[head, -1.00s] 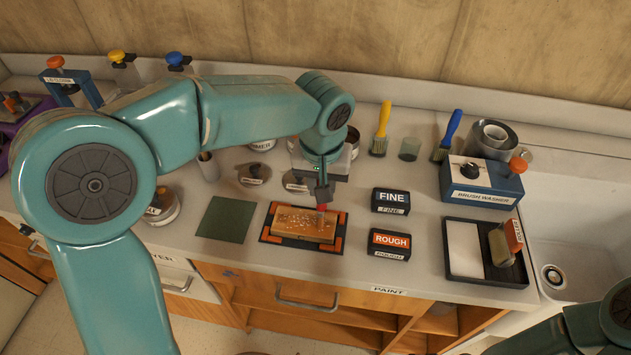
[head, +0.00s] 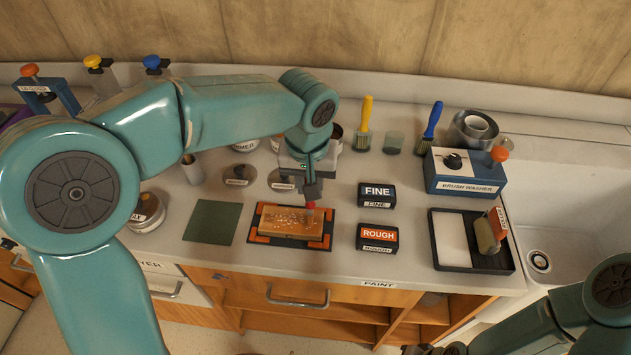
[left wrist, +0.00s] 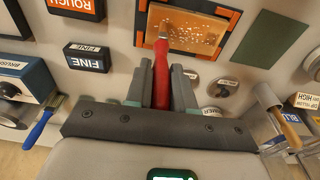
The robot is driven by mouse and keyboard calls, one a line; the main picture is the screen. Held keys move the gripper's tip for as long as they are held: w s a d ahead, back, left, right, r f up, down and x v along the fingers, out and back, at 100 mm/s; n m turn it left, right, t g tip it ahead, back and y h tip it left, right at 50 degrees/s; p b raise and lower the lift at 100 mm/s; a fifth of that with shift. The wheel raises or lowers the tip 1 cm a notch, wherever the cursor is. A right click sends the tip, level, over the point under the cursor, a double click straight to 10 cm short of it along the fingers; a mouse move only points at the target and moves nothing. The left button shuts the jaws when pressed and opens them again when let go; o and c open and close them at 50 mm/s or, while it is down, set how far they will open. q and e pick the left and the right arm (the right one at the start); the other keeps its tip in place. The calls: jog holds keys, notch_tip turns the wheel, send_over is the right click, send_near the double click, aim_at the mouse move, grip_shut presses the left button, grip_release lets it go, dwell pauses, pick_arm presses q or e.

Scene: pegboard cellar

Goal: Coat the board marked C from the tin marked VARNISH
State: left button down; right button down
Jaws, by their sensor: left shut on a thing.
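Tins behind my left arm are partly hidden, and I cannot read VARNISH on any.
FINE (head: 377,191) and ROUGH (head: 377,236) blocks sit right of the board, a green mat (head: 212,222) left. A brush washer (head: 462,175), a black tray (head: 441,262) and a sink (head: 575,225) lie farther right. Yellow and blue brushes stand behind.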

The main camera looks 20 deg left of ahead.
pick_arm(q)
jog(key=s+a+b, duration=0.1)
jog(key=s+a, duration=0.1)
jog(key=a, duration=0.9)
jog(key=shift+s, duration=0.35)
dwell(1.0)
jog(key=shift+f, duration=0.1)
jog(key=shift+r, duration=0.35)
jog(key=shift+w+p, duration=0.15)
jog(key=shift+p, duration=0.2)
jog(key=shift+w+d+f, duration=0.1)
jog(key=shift+w+d, duration=0.3)
jog(key=shift+w, duration=0.25)
jog(key=shift+f, duration=0.2)
